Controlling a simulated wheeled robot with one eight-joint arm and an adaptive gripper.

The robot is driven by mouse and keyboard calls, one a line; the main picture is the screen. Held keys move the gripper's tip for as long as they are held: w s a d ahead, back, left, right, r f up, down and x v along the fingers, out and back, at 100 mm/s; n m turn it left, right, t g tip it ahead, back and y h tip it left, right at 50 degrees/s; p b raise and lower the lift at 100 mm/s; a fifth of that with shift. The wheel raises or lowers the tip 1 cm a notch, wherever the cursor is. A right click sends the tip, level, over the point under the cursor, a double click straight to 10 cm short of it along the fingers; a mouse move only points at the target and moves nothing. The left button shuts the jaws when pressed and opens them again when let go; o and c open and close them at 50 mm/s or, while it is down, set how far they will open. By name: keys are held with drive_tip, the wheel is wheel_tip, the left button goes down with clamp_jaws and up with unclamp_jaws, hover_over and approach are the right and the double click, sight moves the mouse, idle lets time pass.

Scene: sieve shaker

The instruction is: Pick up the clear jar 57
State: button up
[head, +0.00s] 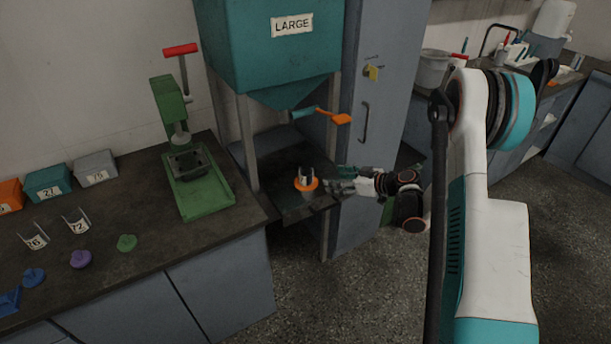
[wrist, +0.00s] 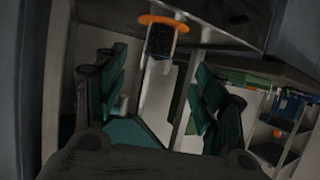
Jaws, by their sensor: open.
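A clear jar (head: 306,174) stands on an orange disc (head: 306,185) on the dark shelf under the large hopper. Its number is too small to read. In the wrist view the jar (wrist: 163,62) shows ahead, with dark contents next to the orange disc (wrist: 164,22). My gripper (head: 334,181) is just right of the jar in the head view, pointing at it. In the wrist view my gripper (wrist: 160,75) has its two fingers wide apart, with the jar lined up between them towards the tips. I cannot tell whether the jar is inside the fingers; no contact shows.
The teal hopper (head: 285,45) labelled LARGE hangs above, with an orange-ended lever (head: 340,119). A hopper leg (head: 247,145) stands left of the jar and a grey cabinet (head: 375,120) behind my gripper. Two other clear jars (head: 35,235) and a green press (head: 198,193) are on the left bench.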

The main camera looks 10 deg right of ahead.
sight(312, 176)
drive_tip(key=b+x, duration=0.2)
drive_tip(key=x, duration=0.5)
drive_tip(key=shift+w+a+f, duration=0.2)
drive_tip(key=shift+w+a, duration=0.05)
drive_tip(key=shift+b+x, duration=1.45)
drive_tip(key=shift+x, duration=1.55)
drive_tip(key=shift+r, duration=0.2)
drive_tip(key=c, duration=1.4)
drive_tip(key=shift+o, duration=0.2)
